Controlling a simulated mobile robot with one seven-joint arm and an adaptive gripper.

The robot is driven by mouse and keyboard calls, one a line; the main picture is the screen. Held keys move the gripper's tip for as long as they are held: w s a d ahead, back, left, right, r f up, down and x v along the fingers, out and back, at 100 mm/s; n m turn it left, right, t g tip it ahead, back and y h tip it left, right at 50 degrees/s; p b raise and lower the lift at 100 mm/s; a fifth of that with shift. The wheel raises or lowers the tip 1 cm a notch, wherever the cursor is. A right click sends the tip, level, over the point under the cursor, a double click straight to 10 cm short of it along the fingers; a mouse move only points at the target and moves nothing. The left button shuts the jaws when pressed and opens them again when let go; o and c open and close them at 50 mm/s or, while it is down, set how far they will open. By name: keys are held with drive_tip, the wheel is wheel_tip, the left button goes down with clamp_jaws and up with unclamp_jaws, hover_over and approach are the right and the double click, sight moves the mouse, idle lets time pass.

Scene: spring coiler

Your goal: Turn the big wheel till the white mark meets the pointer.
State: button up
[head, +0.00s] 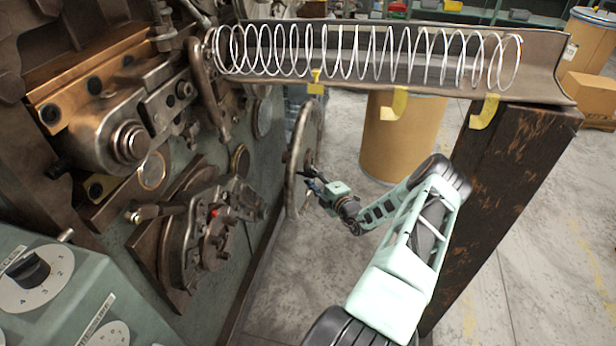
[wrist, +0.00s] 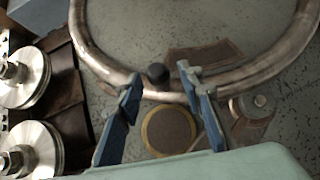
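The big wheel (head: 291,178) stands on the machine's side and shows nearly edge-on in the head view. In the wrist view, its worn metal rim (wrist: 99,62) curves across the upper part. A black round knob (wrist: 158,75) shows at the rim's near edge. My gripper (head: 311,184) is at the wheel's lower right side. In the wrist view, my gripper's blue fingers (wrist: 158,80) are spread apart, with the knob between their tips. I cannot tell whether the fingers touch it. I cannot make out the white mark or the pointer in either view.
A trough (head: 545,70) holding a long coiled spring (head: 345,52) runs above my arm. A dark post (head: 510,190) stands right of my arm, and a tan drum (head: 402,135) stands behind. Metal rollers (wrist: 28,75) sit at the wrist view's left.

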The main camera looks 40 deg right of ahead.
drive_tip(key=shift+w+d+f, duration=0.1)
drive_tip(key=shift+w+f, duration=0.05)
drive_tip(key=shift+w, duration=1.05)
clamp_jaws()
